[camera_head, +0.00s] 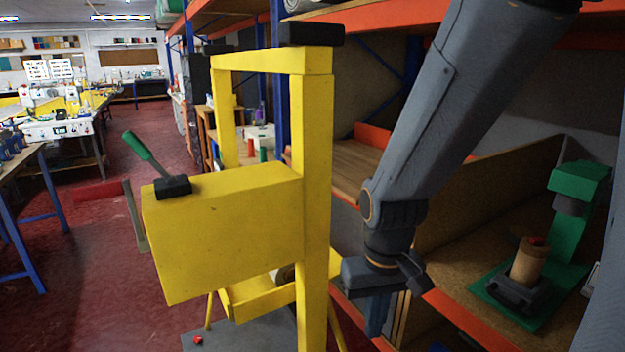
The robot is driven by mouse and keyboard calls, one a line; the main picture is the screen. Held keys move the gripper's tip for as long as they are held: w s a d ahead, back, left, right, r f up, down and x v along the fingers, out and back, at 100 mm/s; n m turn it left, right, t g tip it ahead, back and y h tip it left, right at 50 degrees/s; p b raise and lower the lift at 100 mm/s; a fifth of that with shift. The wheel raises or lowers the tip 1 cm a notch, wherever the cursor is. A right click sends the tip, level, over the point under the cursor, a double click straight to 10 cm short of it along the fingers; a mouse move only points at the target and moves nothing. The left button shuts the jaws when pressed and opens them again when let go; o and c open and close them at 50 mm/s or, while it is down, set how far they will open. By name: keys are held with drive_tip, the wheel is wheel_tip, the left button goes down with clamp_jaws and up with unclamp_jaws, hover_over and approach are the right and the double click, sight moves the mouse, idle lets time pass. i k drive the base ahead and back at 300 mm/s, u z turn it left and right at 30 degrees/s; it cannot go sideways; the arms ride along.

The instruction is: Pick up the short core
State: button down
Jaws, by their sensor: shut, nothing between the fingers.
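A short brown cardboard core (528,262) stands upright at the right, in a dark holder on a green-based stand. Something red shows at its top. My gripper (376,316) hangs in the middle of the view, pointing down in front of the shelf edge. It is shut with nothing in it. It is to the left of the core and clearly apart from it.
A yellow frame machine (222,230) with a green-handled lever (145,155) stands close on the left of my gripper. A green post (578,215) rises behind the core. Orange shelf beams (460,318) run below and above. Red floor (100,250) is open at left.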

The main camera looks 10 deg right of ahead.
sight(529, 260)
drive_tip(key=k, duration=0.5)
drive_tip(key=z, duration=0.5)
drive_tip(key=i, duration=0.4)
drive_tip(key=u, duration=1.9)
drive_tip(key=i, duration=0.45)
drive_tip(key=z, duration=2.9)
